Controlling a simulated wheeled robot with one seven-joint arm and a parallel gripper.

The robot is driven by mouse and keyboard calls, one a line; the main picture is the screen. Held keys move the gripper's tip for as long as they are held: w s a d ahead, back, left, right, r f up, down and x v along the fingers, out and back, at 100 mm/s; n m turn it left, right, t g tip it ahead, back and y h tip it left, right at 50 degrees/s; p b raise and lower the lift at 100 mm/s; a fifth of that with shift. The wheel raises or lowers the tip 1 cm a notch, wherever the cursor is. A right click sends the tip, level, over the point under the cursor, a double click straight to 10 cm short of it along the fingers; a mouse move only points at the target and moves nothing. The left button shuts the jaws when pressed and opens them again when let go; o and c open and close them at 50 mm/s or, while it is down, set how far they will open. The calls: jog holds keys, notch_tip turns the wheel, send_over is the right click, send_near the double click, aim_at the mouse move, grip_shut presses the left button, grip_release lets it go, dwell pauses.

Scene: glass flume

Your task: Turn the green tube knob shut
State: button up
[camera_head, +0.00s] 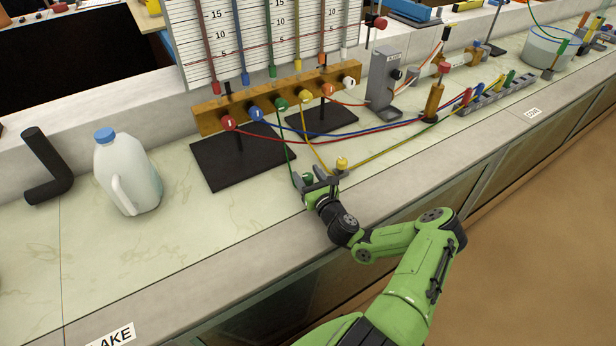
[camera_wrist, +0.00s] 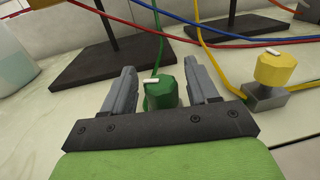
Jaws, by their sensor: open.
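The green tube knob (camera_wrist: 160,95) stands upright on the bench in the wrist view, with a short white mark on its top lying nearly crosswise. The knob's lower part and base are hidden behind my gripper's crossbar. In the head view the green knob (camera_head: 308,177) shows partly between the fingers of my gripper (camera_head: 319,180). A green tube (camera_head: 288,145) runs from the wooden manifold down to it.
A yellow knob (camera_wrist: 275,68) on a grey block stands close on the right, with a yellow tube. Red and blue tubes cross behind. Black base plates (camera_head: 243,158) lie behind, and a white jug (camera_head: 128,175) stands left. The bench front is clear.

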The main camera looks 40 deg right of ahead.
jog(key=c, duration=0.9)
jog(key=shift+n+y, duration=0.3)
jog(key=shift+y, duration=0.2)
jog(key=n+y, duration=0.1)
jog(key=y, duration=0.1)
jog(key=shift+d+n+y, duration=0.1)
jog(key=shift+n+y, duration=0.2)
jog(key=shift+n, duration=0.1)
jog(key=n+y+b, duration=0.1)
jog(key=n+y, duration=0.1)
jog(key=y, duration=0.2)
jog(key=shift+f+b, duration=0.2)
jog(key=shift+b, duration=0.2)
jog(key=n+g+y+b, duration=0.1)
jog(key=n+y+b, duration=0.1)
jog(key=n+g+y+b, duration=0.1)
jog(key=n+y, duration=0.1)
jog(key=y, duration=0.1)
jog(key=shift+g+b, duration=0.3)
jog(key=shift+b, duration=0.1)
jog(key=shift+n+g+y+b, duration=0.5)
jog(key=shift+n+y+b, duration=0.15)
jog(key=shift+y, duration=0.15)
jog(key=shift+r, duration=0.15)
